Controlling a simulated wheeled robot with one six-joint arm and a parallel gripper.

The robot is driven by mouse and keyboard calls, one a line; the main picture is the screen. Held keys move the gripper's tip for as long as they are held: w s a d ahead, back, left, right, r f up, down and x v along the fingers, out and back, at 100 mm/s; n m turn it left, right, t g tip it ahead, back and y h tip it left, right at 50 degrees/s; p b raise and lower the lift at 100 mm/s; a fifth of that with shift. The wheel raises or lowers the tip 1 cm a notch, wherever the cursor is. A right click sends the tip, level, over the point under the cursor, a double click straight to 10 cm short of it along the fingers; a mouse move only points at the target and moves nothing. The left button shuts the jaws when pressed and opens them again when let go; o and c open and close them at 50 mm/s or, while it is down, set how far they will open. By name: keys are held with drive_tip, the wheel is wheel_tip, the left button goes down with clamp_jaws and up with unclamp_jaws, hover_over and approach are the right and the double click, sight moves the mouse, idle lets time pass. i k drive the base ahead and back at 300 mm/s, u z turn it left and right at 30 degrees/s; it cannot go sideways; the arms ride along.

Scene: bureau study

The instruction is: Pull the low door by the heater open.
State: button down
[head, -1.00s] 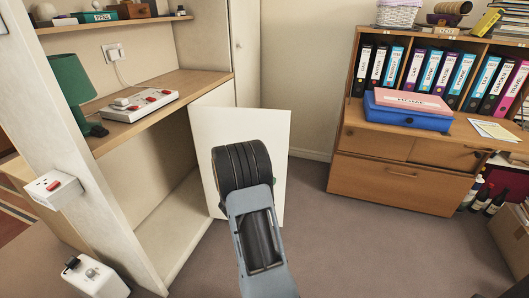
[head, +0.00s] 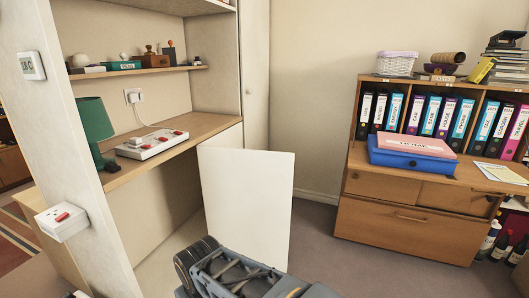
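The low door (head: 248,205) is a plain white panel below desk height. It stands swung out from the built-in unit, with open space under the desk top to its left. My arm (head: 240,275) crosses the bottom of the head view, in front of the door's lower part. My gripper's fingers do not show, and I cannot tell whether anything touches the door. I cannot make out a heater for certain.
A desk top (head: 190,132) carries a switch box (head: 152,143) and a green lamp (head: 94,125). A post with a white socket box (head: 62,221) stands at the left. A wooden cabinet (head: 400,228) with binders stands at the right. Carpet (head: 320,245) between door and cabinet is clear.

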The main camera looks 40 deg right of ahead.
sight(247, 193)
drive_tip(key=k, duration=1.15)
drive_tip(key=z, duration=0.7)
drive_tip(key=i, duration=0.65)
drive_tip(key=z, duration=0.75)
drive_tip(key=i, duration=0.85)
drive_tip(key=u, duration=0.65)
drive_tip(key=i, duration=0.8)
drive_tip(key=u, duration=0.65)
